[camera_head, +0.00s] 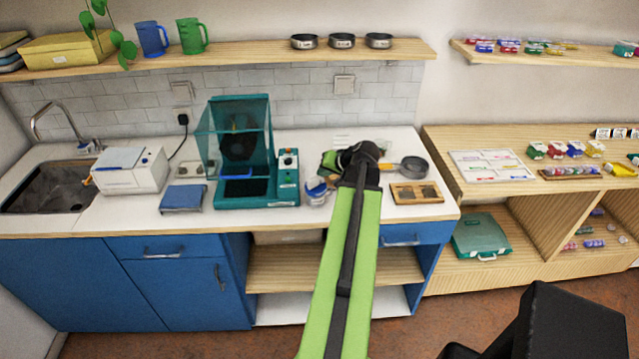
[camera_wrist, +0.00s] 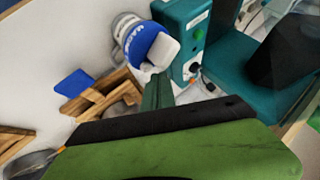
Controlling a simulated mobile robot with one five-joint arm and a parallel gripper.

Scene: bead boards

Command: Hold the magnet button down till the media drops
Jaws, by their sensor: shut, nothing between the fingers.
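The magnet (camera_wrist: 138,42) is a blue-banded piece with white lettering, a pale grey end and a pale block (camera_wrist: 163,50) on its near side. It lies tilted on the white counter, and in the head view it shows as a small blue and grey thing (camera_head: 317,189) just right of the teal machine. My gripper (camera_wrist: 156,80) is shut and empty, its dark green fingers pointing at the pale block from just below. I cannot tell whether they touch it. In the head view my gripper (camera_head: 327,172) is above and beside the magnet. I cannot make out any media.
The teal machine (camera_head: 258,190) with a clear hood stands close on the left. A wooden tray (camera_head: 416,193) and a grey pan (camera_head: 413,167) sit on the right. A white box (camera_head: 130,172) and a blue scale-like block (camera_head: 183,198) stand further left.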

